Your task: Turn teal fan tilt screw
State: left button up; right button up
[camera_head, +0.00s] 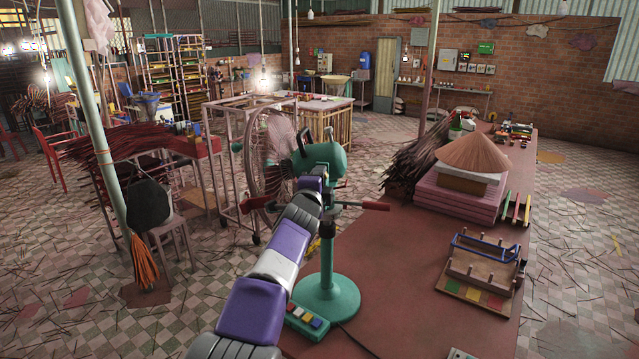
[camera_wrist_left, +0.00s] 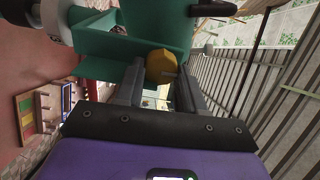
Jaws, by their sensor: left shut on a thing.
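The teal fan stands on the red table, with its motor housing (camera_head: 326,156) at the top, its round wire guard (camera_head: 268,165) facing left and its teal round base (camera_head: 327,292) below. My left gripper (camera_head: 314,183) reaches up to the fan just under the motor housing; its fingertips are hard to make out in the head view. In the left wrist view a yellow knob-like screw head (camera_wrist_left: 160,65) sits against the teal bracket (camera_wrist_left: 150,25). My left gripper (camera_wrist_left: 158,82) has a dark finger on each side of it and is shut on it. My right gripper is not in view.
A red-handled bar (camera_head: 374,205) sticks out right of the fan's post. A control box with coloured buttons (camera_head: 307,321) lies beside the base. A wooden rack (camera_head: 482,270) and a conical hat (camera_head: 473,156) are further right. The table's middle (camera_head: 400,285) is clear.

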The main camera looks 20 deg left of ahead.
pick_arm(q)
jog(key=o, duration=1)
jog(key=shift+o, duration=0.2)
jog(key=shift+s, duration=0.15)
jog(key=s+b, duration=0.4)
jog(key=s, duration=0.3)
jog(key=shift+s+d, duration=0.15)
jog(key=shift+d, duration=0.05)
